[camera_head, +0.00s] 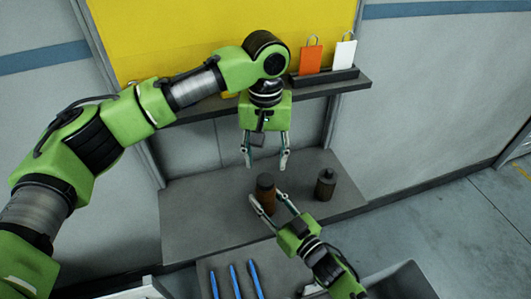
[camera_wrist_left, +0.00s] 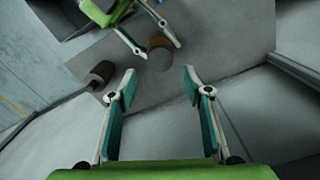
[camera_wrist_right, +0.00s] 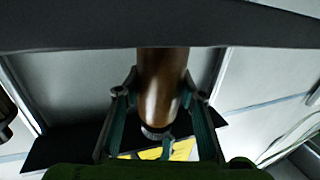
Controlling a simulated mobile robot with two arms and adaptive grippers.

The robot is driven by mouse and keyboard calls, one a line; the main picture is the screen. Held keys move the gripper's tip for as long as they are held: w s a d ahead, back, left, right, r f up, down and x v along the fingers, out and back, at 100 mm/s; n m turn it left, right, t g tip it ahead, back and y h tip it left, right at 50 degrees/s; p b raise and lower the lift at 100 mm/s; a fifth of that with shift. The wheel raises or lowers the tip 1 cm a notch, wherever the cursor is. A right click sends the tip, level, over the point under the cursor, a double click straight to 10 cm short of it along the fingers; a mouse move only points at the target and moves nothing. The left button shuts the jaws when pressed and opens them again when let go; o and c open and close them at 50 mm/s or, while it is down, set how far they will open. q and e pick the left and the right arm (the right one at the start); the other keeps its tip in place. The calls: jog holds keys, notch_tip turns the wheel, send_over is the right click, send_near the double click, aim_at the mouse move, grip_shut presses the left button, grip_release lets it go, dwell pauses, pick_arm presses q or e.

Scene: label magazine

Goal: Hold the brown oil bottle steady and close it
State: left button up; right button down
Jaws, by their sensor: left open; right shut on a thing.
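The brown oil bottle (camera_head: 266,196) stands upright on the grey lower bench, with a dark top. In the right wrist view its brown body (camera_wrist_right: 162,85) runs down the middle to a dark ribbed end that looks like a cap; how tightly it sits I cannot tell. My right gripper (camera_head: 267,203) is shut on the bottle's body from the front. My left gripper (camera_head: 267,167) is open and empty, pointing down above and just behind the bottle. In the left wrist view the bottle (camera_wrist_left: 160,55) lies beyond the open fingers, apart from them.
A dark bottle (camera_head: 326,188) stands right of the brown one. Above is a shelf (camera_head: 349,83) holding an orange tag (camera_head: 311,60) and a white tag (camera_head: 344,54). Several blue tools (camera_head: 236,281) lie in front. The bench left of the bottle (camera_head: 200,215) is clear.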

aim_at(265, 179)
pick_arm(q)
notch_tip(265, 179, down, 7)
jog(key=shift+r, duration=0.1)
dwell(0.4)
jog(key=c, duration=1.1)
jog(key=m, duration=0.7)
jog(key=shift+m, duration=0.3)
jog(key=m, duration=0.3)
jog(key=shift+m, duration=0.3)
jog(key=m, duration=0.3)
jog(key=shift+m, duration=0.3)
jog(key=o, duration=1.3)
jog(key=shift+c, duration=0.2)
